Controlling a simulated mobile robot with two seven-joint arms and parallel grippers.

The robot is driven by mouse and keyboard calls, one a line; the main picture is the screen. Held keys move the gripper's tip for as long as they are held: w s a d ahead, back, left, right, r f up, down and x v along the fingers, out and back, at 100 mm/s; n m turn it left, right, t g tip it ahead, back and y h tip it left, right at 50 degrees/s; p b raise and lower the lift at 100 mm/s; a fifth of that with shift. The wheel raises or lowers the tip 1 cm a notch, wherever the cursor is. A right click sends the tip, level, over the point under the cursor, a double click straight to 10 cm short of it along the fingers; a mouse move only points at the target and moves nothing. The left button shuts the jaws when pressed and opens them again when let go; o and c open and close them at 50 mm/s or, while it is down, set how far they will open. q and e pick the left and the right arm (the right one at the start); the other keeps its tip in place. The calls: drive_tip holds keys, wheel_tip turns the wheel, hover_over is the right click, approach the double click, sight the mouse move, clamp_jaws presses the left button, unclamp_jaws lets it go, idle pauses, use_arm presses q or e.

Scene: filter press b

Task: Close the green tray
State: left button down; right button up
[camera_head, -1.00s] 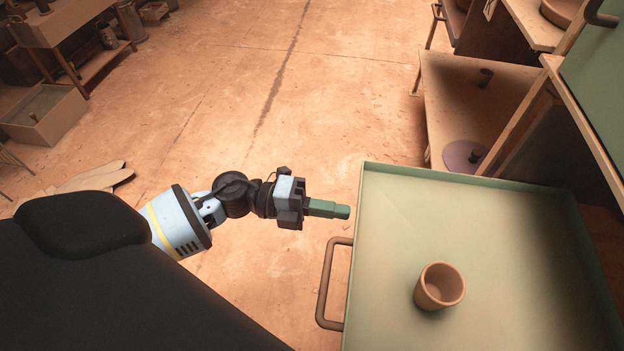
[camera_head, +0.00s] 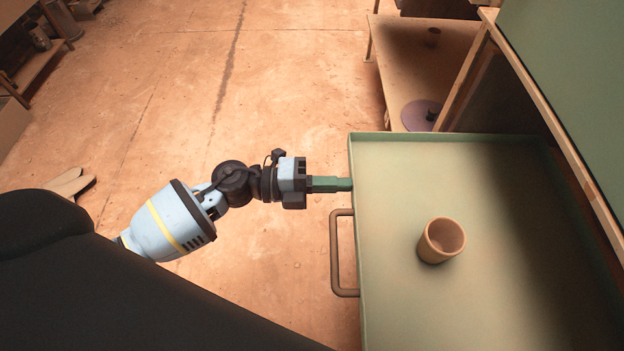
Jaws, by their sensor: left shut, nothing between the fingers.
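The green tray (camera_head: 400,300) is pulled out at the right of the head view, with a raised rim and its right part in shadow. A brown handle (camera_head: 335,255) is fixed to its left side. A small brown cup (camera_head: 440,241) stands upright in the tray. My left gripper (camera_head: 345,184) is shut and empty. Its green fingertips are at the tray's left rim, above the handle in the picture. I cannot tell for sure whether they touch the rim. My right gripper is not in view.
A wooden frame (camera_head: 468,72) with a green panel (camera_head: 565,75) rises at the right. Behind the tray is a low wooden table (camera_head: 400,62) with a purple disc (camera_head: 420,115). Gloves (camera_head: 70,184) lie on the floor at left. The middle floor is clear.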

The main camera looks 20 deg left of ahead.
sight(374, 192)
use_arm(q)
drive_tip(key=x, duration=1.2)
drive_tip(key=shift+r+p, duration=0.15)
drive_tip(key=shift+p, duration=0.15)
drive_tip(key=b+x, duration=0.1)
drive_tip(key=x, duration=0.7)
drive_tip(key=shift+d, duration=0.1)
drive_tip(key=shift+w+d, duration=0.35)
drive_tip(key=shift+d, duration=0.4)
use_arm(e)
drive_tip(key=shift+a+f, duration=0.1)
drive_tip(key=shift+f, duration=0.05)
use_arm(q)
drive_tip(key=shift+r, duration=0.15)
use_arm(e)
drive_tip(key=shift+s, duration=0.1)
